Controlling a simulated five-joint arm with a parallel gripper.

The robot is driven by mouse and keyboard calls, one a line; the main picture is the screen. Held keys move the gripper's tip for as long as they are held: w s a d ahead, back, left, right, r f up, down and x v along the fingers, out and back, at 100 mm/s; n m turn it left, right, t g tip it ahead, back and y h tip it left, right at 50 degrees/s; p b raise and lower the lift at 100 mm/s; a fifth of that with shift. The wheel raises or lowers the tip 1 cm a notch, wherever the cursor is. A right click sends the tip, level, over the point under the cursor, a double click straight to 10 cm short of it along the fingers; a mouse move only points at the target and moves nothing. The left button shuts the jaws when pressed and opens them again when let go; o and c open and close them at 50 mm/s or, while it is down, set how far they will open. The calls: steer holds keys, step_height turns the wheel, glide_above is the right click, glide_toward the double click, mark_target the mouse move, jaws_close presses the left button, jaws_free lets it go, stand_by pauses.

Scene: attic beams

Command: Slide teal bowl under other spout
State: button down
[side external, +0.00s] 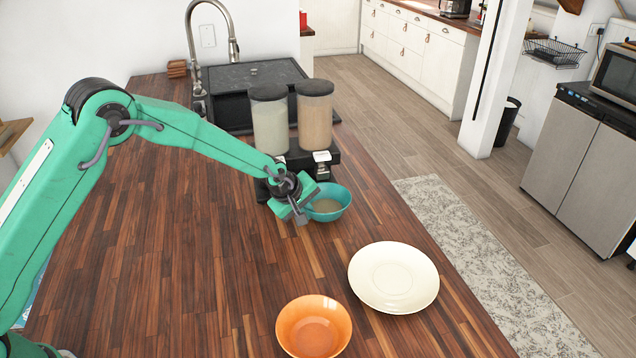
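The teal bowl (338,211) stands upright on the wooden counter in front of the right part of the dispenser (331,162). It has some pale contents inside. The dispenser has two clear canisters with dark lids, a left one (270,125) with pale contents and a right one (315,122) with tan contents. My gripper (302,214) is at the left rim of the bowl, pointing down. Its fingers are small here, and I cannot tell whether they are open or shut, or whether they touch the bowl. The spouts are mostly hidden by my arm and the dispenser front.
An orange bowl (314,328) and a cream plate (394,278) stand nearer on the counter. A dark sink (232,84) with a tall faucet (233,48) lies behind the dispenser. The counter (200,260) left of the bowls is clear. Its right edge runs beside the plate.

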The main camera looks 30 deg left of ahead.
steer(key=shift+w+d+f, duration=0.1)
steer(key=shift+d, duration=0.1)
steer(key=c, duration=1.6)
jaws_free()
steer(key=shift+o, duration=0.2)
steer(key=shift+a, duration=0.1)
steer(key=d+v, duration=0.1)
steer(key=v, duration=0.7)
steer(key=shift+a, duration=0.35)
steer(key=shift+w, duration=0.1)
